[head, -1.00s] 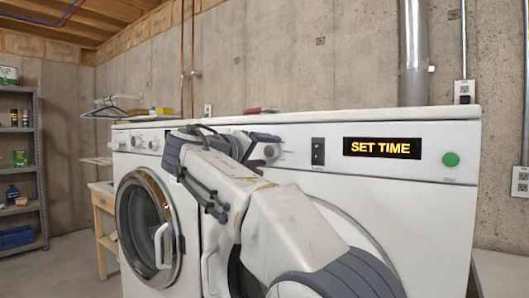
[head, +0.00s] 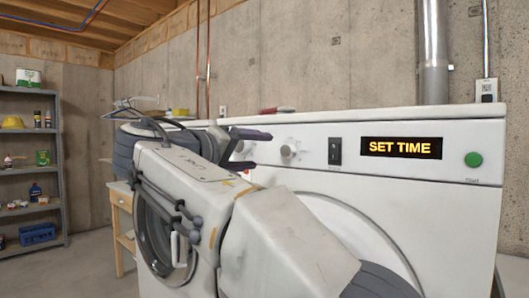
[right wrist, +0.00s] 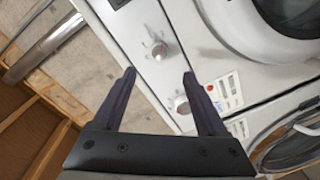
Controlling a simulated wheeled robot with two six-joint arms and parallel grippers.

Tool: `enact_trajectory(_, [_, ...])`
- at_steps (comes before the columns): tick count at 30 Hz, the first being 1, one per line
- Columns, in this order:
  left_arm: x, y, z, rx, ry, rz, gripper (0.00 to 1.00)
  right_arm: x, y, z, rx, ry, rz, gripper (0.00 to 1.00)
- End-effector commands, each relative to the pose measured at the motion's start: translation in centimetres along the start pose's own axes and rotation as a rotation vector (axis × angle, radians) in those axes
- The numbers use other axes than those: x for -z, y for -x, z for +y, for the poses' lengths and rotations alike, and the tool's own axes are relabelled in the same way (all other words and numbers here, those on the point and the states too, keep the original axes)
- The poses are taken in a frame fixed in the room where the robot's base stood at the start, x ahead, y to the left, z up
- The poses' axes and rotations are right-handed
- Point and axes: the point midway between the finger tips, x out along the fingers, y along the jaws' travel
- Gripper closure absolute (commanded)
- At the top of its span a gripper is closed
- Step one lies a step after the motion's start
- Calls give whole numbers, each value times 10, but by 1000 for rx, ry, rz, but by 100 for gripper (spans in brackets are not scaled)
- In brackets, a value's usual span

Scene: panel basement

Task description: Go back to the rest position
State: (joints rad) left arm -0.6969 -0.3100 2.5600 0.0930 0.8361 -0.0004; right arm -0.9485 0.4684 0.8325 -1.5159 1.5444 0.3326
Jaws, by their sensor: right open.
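My right gripper (head: 262,150) is in front of the control panel of the white dryer (head: 470,125), left of a round knob (head: 289,150). Its two dark fingers are apart with nothing held between them. In the right wrist view, the open gripper (right wrist: 159,76) points at the panel, with one knob (right wrist: 160,50) beyond the fingertips and another (right wrist: 181,104) in line with the gap between the fingers. Neither knob is gripped. The display (head: 401,147) reads SET TIME. My left gripper is not in view.
A black switch (head: 335,151) and green button (head: 473,159) are on the panel. A second machine with a round door (head: 150,240) stands at left, partly behind my right arm. A red-handled tool (head: 277,110) lies on top. A metal shelf (head: 60,150) stands far left.

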Motion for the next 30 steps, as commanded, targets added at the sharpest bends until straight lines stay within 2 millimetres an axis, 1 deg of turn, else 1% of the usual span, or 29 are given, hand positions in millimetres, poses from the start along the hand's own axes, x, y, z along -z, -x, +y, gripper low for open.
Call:
enact_trajectory(3, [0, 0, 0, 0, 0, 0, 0, 0, 4, 0, 0, 0, 0, 25])
enact_trajectory(12, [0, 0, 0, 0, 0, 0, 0, -2, 3, -2, 10, 8, -1, 25])
enact_trajectory(14, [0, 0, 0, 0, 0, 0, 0, -6, 1, -8, 40, 29, -4, 25])
enact_trajectory(17, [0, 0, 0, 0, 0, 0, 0, -23, -6, -33, 144, 106, -18, 25])
enact_trajectory(20, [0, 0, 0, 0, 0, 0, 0, -59, -8, -71, 313, 208, -49, 25])
enact_trajectory(21, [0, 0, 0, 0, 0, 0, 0, -78, -7, -87, 390, 246, -66, 25])
enact_trajectory(23, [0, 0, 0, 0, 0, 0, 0, -110, -1, -110, 507, 295, -97, 25])
enact_trajectory(24, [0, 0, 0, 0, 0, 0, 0, -133, 4, -124, 583, 322, -120, 25])
enact_trajectory(26, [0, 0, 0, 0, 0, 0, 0, -169, 15, -144, 697, 352, -161, 25])
enact_trajectory(27, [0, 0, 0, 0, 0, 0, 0, -194, 24, -155, 772, 366, -190, 25])
enact_trajectory(29, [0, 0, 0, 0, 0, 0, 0, -232, 40, -170, 881, 376, -240, 25])
enact_trajectory(30, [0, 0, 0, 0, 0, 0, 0, -258, 52, -178, 951, 376, -276, 25])
